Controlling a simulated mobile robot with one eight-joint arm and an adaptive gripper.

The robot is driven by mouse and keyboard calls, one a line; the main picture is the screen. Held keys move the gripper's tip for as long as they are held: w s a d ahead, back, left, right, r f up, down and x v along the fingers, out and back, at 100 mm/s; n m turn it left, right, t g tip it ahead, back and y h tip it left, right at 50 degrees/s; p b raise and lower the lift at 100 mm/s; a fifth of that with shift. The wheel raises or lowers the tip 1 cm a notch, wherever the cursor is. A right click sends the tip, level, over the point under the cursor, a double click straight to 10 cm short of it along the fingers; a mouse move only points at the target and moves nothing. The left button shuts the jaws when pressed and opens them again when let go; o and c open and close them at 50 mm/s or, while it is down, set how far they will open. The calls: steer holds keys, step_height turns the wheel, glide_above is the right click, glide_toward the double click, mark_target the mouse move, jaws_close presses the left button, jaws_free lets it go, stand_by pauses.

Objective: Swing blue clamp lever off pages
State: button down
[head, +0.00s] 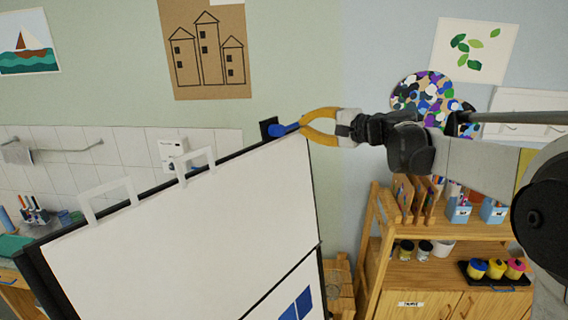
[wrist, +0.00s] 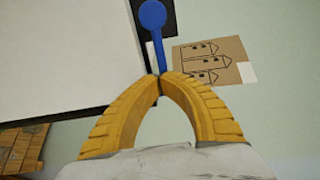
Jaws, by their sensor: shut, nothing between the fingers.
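The blue clamp lever (head: 283,130) is at the top right corner of the flip chart, against a small black block (head: 268,125). The white pages (head: 200,225) hang on the tilted board. In the wrist view the lever's round knob (wrist: 152,14) is at the top, and its thin stem runs down to my fingertips. My gripper (head: 303,127) has yellow fingers, with their tips together at the right end of the lever. The wrist view also shows the tips (wrist: 160,78) meeting at the stem's lower end. Contact is unclear; the stem's end is hidden behind them.
Two white hooks or loops (head: 110,200) stand on the board's top edge. A wooden shelf (head: 440,270) with paint pots and brush holders is at the lower right. A round colourful artwork (head: 425,92) hangs on the wall behind my arm.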

steer(key=v, duration=0.8)
steer(key=shift+s+d, duration=0.15)
steer(key=shift+d, duration=0.05)
steer(key=shift+f, duration=0.2)
steer(key=s+d+f+n+h+b, duration=0.2)
steer(key=s+f+b, duration=0.9)
steer(key=f, duration=1)
steer(key=s+d+f+n+g+h+b, duration=0.1)
steer(key=s+d+f+n+h+b, duration=0.2)
steer(key=s+f+b, duration=0.9)
steer(key=s+d+f+n+g+h+b, duration=0.1)
steer(key=s+d+f+h+b, duration=0.4)
steer(key=f, duration=2.5)
steer(key=s+n+h+b, duration=0.1)
steer(key=s+b, duration=0.5)
steer(key=b, duration=0.7)
steer(key=shift+s+d+h+b, duration=0.15)
steer(key=shift+d+h+b, duration=0.15)
steer(key=shift+h, duration=0.5)
steer(key=shift+f, duration=0.15)
